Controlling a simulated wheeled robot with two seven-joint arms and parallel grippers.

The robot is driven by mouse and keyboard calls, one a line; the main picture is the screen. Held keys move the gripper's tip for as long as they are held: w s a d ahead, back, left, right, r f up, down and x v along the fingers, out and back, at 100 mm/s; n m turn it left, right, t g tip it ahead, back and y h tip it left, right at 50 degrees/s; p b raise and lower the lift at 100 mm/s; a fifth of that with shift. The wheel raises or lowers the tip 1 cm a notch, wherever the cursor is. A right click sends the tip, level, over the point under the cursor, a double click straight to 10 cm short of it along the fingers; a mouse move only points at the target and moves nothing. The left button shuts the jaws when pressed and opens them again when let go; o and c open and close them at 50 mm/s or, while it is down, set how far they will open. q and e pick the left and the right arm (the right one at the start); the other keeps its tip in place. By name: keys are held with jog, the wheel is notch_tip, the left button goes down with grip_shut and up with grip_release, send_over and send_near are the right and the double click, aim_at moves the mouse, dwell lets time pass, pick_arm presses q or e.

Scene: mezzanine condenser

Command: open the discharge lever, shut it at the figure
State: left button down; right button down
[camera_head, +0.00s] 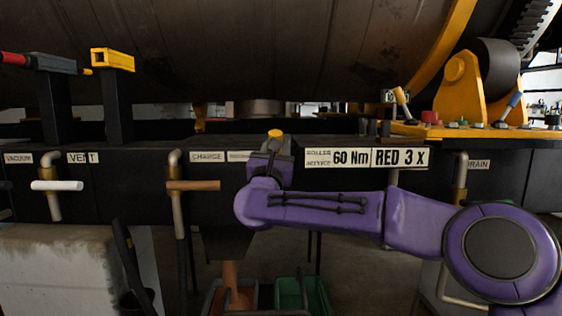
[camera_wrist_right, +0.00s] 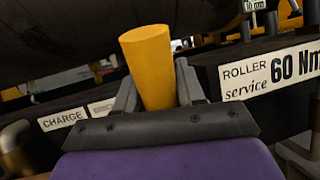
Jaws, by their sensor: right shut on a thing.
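My right gripper (camera_head: 274,147) reaches in from the right and is shut on the yellow lever grip (camera_head: 275,133) at the dark beam. In the right wrist view the same yellow grip (camera_wrist_right: 147,62) stands up, tilted slightly, between the two grey fingers (camera_wrist_right: 156,95). The gripper partly covers the label (camera_head: 238,156) right of the CHARGE label, so its word cannot be read in full. The lever's lower part is hidden behind my gripper and purple arm. No readable figure display shows. My left gripper is not in view.
A brown-handled valve (camera_head: 193,185) hangs close left of my gripper, and a white-handled valve (camera_head: 57,186) farther left. A DRAIN pipe (camera_head: 460,180) is partly behind my arm. Below are a dark funnel (camera_head: 225,243) and a green bin (camera_head: 288,294). The large drum (camera_head: 240,50) is above.

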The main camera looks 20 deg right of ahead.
jog(key=shift+f, duration=0.1)
jog(key=c, duration=0.8)
grip_release()
jog(key=shift+s+a+f, duration=0.15)
jog(key=shift+s, duration=0.15)
jog(key=shift+b+v, duration=1.45)
jog(key=shift+v, duration=3.5)
